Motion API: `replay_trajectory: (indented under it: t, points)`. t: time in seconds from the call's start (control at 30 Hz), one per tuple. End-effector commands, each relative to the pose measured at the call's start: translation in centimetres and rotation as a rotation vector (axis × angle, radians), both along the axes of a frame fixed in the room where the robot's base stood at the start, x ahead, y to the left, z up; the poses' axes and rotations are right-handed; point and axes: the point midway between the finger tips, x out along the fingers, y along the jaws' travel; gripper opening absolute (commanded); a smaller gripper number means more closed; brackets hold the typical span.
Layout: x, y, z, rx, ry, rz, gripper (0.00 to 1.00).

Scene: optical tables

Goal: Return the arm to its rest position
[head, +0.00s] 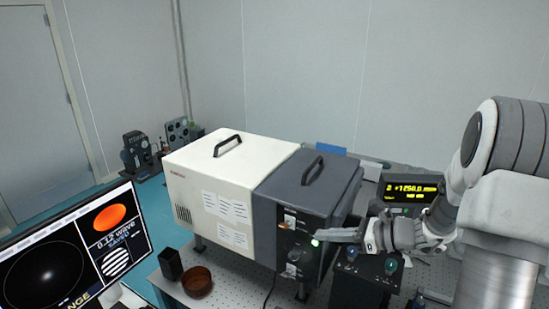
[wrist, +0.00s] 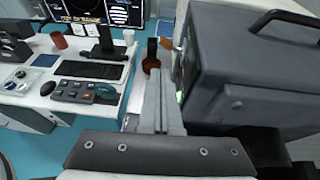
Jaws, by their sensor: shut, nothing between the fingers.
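My arm (head: 493,165) reaches in from the right in the head view, bent at the elbow. My gripper (head: 325,235) points left, in front of the dark grey instrument box (head: 290,205). Its tips are close to a green lit button (head: 315,243) on the box's front; I cannot tell whether they touch it. In the wrist view my gripper (wrist: 160,75) has its two fingers together with nothing between them. The grey box (wrist: 240,85) stands close on the right of the fingers there.
A white box (head: 215,175) adjoins the grey one. A brown bowl (head: 197,282) and a black holder (head: 170,264) stand at the table's left. A monitor (head: 75,255) is further left. A yellow-digit display (head: 412,190) and a knobbed controller (head: 365,270) are near my forearm.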

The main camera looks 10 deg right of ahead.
Motion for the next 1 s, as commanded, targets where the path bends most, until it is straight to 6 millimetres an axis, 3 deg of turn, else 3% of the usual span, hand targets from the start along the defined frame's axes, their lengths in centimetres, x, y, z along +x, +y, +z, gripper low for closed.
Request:
replay_trajectory:
  t: [0.2,0.43,0.67,1.0]
  points:
    - [-4.0,4.5,1.8,-0.258,-0.118,0.266,0.0]
    - [-9.9,7.8,3.1,-0.599,-0.295,0.607,0.0]
    - [-15.1,8.4,3.9,-0.941,-0.498,0.922,0.0]
    - [-21.1,6.5,5.2,-1.431,-0.795,1.327,0.0]
